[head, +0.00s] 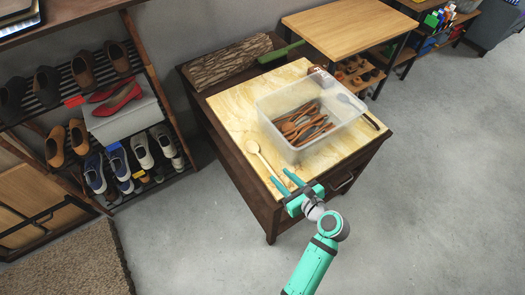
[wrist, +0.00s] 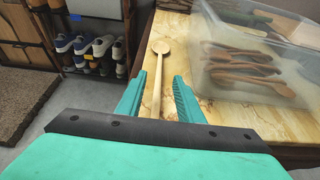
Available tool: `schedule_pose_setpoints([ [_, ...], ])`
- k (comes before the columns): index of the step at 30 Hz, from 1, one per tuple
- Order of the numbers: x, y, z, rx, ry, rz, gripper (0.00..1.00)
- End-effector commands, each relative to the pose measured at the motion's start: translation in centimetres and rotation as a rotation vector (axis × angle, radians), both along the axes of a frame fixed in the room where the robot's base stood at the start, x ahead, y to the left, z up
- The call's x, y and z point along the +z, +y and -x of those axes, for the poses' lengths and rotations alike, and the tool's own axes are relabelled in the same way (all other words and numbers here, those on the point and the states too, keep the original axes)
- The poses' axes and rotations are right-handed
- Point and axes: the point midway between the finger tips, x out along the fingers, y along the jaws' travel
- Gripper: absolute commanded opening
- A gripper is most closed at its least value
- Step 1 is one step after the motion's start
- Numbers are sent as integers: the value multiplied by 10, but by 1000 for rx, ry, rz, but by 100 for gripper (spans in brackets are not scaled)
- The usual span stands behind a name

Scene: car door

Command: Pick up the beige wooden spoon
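The beige wooden spoon (head: 265,158) lies on the light wood top of a dark cabinet, near its front left edge. Its round bowl points away from me and its handle points toward my gripper. My gripper (head: 280,178) is open and empty over the cabinet's front edge, at the handle end. In the wrist view the spoon (wrist: 158,75) runs lengthwise between the two teal fingers of my gripper (wrist: 158,95), nearer the left finger. The near end of the handle is hidden behind the gripper body.
A clear plastic bin (head: 295,150) with several brown wooden utensils stands right of the spoon. A dark-handled utensil (head: 362,112) lies beyond it. A shoe rack (head: 90,100) stands left; the right floor is clear.

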Motion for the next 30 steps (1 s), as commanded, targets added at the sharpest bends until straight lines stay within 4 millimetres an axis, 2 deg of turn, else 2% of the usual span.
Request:
schedule_pose_setpoints([
  [12,-19,37,-38,18,1,-3,34],
  [17,-21,40,-44,17,0,-2,34],
  [27,-36,63,-76,14,0,-2,34],
  [30,-38,66,-80,13,0,-1,34],
])
